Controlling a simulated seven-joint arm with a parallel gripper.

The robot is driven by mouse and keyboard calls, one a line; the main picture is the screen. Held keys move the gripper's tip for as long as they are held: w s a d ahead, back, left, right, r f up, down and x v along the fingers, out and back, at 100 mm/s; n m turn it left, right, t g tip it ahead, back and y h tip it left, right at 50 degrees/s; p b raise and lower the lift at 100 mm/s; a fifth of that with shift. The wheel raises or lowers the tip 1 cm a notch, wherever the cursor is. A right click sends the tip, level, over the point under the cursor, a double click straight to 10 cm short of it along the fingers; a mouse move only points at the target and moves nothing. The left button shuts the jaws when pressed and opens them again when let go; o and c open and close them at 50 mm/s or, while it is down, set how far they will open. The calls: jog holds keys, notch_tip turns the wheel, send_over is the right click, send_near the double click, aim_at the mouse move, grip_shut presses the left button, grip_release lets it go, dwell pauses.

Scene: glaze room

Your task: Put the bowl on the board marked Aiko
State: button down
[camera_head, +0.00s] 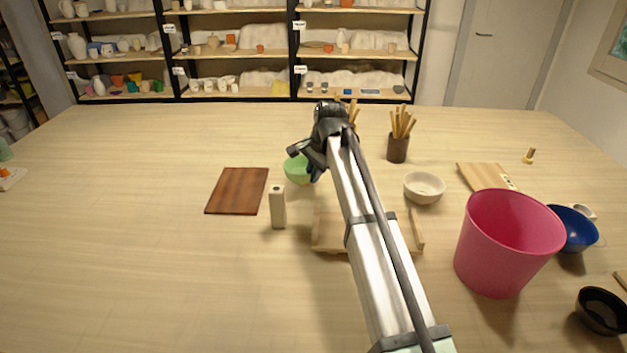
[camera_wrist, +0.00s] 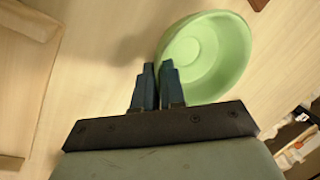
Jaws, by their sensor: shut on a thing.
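A light green bowl (camera_head: 296,171) is in my gripper (camera_head: 313,172). In the wrist view the two blue fingers (camera_wrist: 157,75) are shut on the rim of the bowl (camera_wrist: 225,62). Its shadow falls to one side, so it appears to be off the table. A dark brown board (camera_head: 238,192) lies bare, left of the bowl. A pale board (camera_head: 480,176) with a small white label lies at the right; I cannot read the name. Another pale wooden piece (camera_head: 326,240) with raised bars is partly hidden under my arm.
A cream block-like bottle (camera_head: 278,207) stands upright near the brown board's right edge. A white bowl (camera_head: 424,187), a cup of tools (camera_head: 398,148), a pink bucket (camera_head: 505,245), a blue bowl (camera_head: 575,229) and a black bowl (camera_head: 601,311) stand right. The table's left is mostly clear.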

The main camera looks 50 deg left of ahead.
jog(key=shift+f, duration=1.2)
jog(key=shift+f, duration=0.15)
jog(key=c, duration=1.2)
grip_release()
jog(key=v, duration=1.2)
